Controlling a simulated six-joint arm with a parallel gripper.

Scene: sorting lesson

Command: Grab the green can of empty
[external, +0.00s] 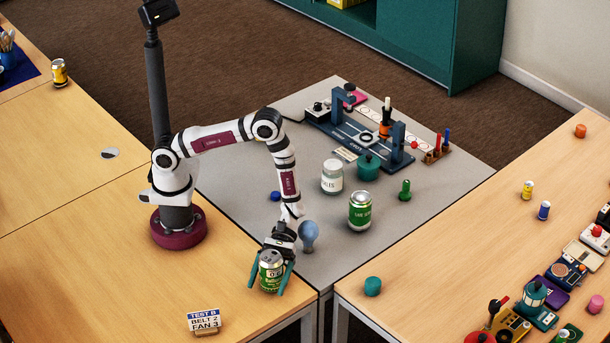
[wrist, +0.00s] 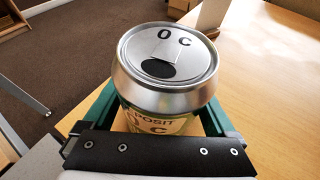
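A green can (external: 271,273) with a silver top is at the front right of the left wooden table, between my gripper's fingers. My gripper (external: 267,289) points down around it with teal fingers on both sides; a small gap shows on the left side, so it looks open. In the wrist view the can (wrist: 165,65) is upright, its lid marked "0 C" with a dark mouth opening, and part of the label reads "POSIT". The fingers (wrist: 160,122) flank it. A second green can (external: 360,211) with a silver top stands upright on the grey table.
A sign (external: 204,320) stands in front of my base. A blue bulb-shaped thing (external: 309,236) is close behind my gripper. A white jar (external: 332,177), a teal pot (external: 367,167) and a green peg (external: 405,190) stand near the second can. A yellow can (external: 59,72) is far left.

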